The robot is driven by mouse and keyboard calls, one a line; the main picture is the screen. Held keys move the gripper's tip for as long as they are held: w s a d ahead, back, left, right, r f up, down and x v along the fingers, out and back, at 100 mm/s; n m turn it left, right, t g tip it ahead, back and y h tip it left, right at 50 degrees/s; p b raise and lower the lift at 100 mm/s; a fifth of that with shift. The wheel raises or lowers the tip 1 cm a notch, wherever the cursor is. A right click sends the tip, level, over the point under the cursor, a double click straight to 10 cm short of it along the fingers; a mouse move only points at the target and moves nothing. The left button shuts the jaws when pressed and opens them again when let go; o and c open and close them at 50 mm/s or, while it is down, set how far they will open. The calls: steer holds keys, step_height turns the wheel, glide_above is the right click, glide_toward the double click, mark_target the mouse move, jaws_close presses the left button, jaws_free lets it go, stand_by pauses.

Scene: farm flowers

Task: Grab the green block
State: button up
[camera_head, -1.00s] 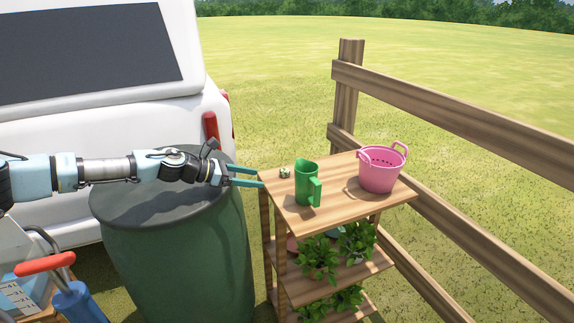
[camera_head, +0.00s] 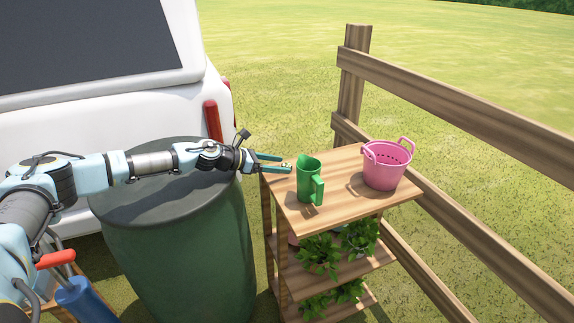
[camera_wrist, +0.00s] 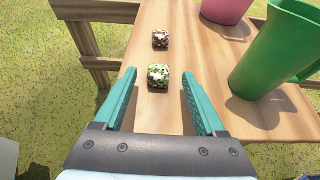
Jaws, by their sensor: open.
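The green block (camera_wrist: 158,76) is a small cube with a green and white speckled pattern. In the wrist view it sits on the wooden shelf top, between and just ahead of my open fingers. My gripper (camera_wrist: 160,105) is open and empty, with its teal fingers on either side of the block's line. In the head view my gripper (camera_head: 289,163) reaches over the shelf's left edge, and its fingers largely hide the block there. I cannot tell the exact height of the fingers above the wood.
A second, brownish speckled block (camera_wrist: 160,38) lies beyond the green one. A green jug (camera_head: 309,180) stands close on the right, and a pink basket (camera_head: 386,165) behind it. A dark barrel (camera_head: 180,240) is left of the wooden shelf (camera_head: 335,212). A fence (camera_head: 440,100) runs behind.

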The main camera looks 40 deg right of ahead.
mark_target(285, 164)
steer(key=shift+p+x, duration=0.35)
steer(key=shift+x, duration=1.2)
jaws_close()
